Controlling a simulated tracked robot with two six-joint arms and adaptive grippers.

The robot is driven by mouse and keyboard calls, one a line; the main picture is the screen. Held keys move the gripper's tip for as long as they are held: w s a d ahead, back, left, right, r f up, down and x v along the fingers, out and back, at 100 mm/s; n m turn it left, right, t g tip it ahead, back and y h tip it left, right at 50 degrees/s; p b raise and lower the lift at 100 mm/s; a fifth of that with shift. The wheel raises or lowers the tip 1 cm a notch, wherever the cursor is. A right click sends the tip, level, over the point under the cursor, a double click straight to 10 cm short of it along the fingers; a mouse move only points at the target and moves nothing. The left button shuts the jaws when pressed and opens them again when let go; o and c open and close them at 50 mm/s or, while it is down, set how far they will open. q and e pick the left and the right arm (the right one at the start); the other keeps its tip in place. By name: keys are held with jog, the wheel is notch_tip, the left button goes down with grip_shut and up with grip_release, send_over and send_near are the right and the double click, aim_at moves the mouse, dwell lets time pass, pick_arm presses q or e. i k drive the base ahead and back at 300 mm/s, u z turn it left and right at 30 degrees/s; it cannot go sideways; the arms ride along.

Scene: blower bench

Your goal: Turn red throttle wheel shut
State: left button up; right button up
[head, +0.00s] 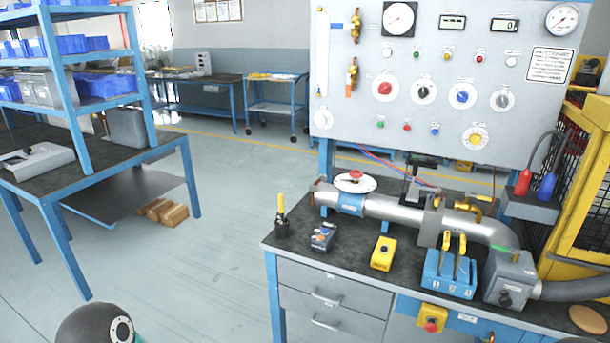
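A small red wheel (354,178) sits on top of the grey pipe (395,208), near its left end, above a round white disc (345,186). The pipe lies along the back of the bench and bends down at the right into a grey box (511,277). How far the wheel is turned is too small to tell. Neither of my grippers shows in the head view. A dark rounded part of my own body shows at the bottom left, well away from the wheel.
On the bench (300,238) stand a dark cup with a yellow-handled tool (281,210), a small grey-blue box (323,237), a yellow box (383,253) and a blue lever block (451,272). A gauge panel (440,70) rises behind. Open floor (190,270) lies left.

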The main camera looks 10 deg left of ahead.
aim_at(356, 174)
jog(key=z, duration=0.1)
jog(key=i, duration=0.2)
jog(key=u, duration=1.8)
jog(key=k, duration=1.25)
jog(key=z, duration=0.85)
jog(key=i, duration=1.3)
jog(key=z, duration=0.4)
